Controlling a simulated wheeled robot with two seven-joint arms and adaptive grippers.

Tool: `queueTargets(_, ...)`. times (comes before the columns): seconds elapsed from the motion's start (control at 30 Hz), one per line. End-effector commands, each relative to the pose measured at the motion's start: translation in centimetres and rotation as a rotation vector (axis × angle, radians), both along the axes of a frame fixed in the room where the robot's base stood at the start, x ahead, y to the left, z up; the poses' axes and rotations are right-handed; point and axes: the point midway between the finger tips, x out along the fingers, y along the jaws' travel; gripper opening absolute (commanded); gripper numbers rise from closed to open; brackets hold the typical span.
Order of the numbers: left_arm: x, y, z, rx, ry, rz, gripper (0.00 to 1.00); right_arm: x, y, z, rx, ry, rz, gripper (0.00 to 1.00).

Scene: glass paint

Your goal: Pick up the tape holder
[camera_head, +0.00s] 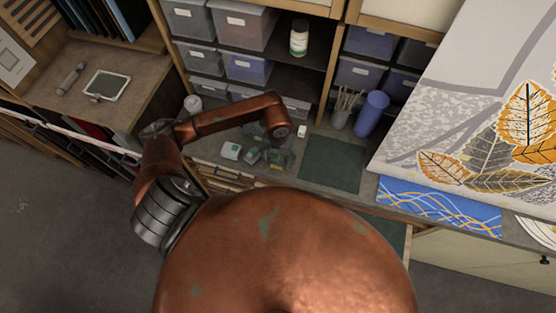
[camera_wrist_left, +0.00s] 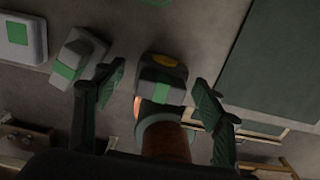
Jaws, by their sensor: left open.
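The fingers stand apart on either side, with gaps to the block. In the head view my left gripper (camera_head: 274,152) is low over the bench, and it partly hides the small things there. My right gripper is not in view.
Another grey block with a green label (camera_wrist_left: 80,55) lies close beside the left finger. A pale box with a green label (camera_wrist_left: 22,41) is farther left. A dark green mat (camera_head: 333,163) lies to the right on the bench (camera_head: 209,148). Shelves with bins (camera_head: 243,26) stand behind.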

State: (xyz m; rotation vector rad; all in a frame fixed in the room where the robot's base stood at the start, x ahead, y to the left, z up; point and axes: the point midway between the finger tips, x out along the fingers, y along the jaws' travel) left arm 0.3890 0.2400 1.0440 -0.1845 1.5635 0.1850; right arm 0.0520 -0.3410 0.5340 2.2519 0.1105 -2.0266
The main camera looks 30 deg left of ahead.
Motion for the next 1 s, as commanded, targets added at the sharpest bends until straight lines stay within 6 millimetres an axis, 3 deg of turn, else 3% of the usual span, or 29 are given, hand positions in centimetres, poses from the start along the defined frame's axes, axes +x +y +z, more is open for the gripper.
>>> queueTargets(0.17,0.0,0.0,-0.1,-0.001,-0.001,0.0,0.64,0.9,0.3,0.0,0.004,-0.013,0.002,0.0)
queueTargets(0.6,0.1,0.0,0.0,-0.001,-0.001,0.001,0.34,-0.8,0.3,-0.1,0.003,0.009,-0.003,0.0)
queueTargets(0.87,0.1,0.0,0.0,-0.001,-0.001,0.001,0.16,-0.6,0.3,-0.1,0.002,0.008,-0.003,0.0)
queueTargets(1.0,0.1,0.0,0.0,-0.001,-0.001,0.001,0.16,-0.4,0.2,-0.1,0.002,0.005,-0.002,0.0)
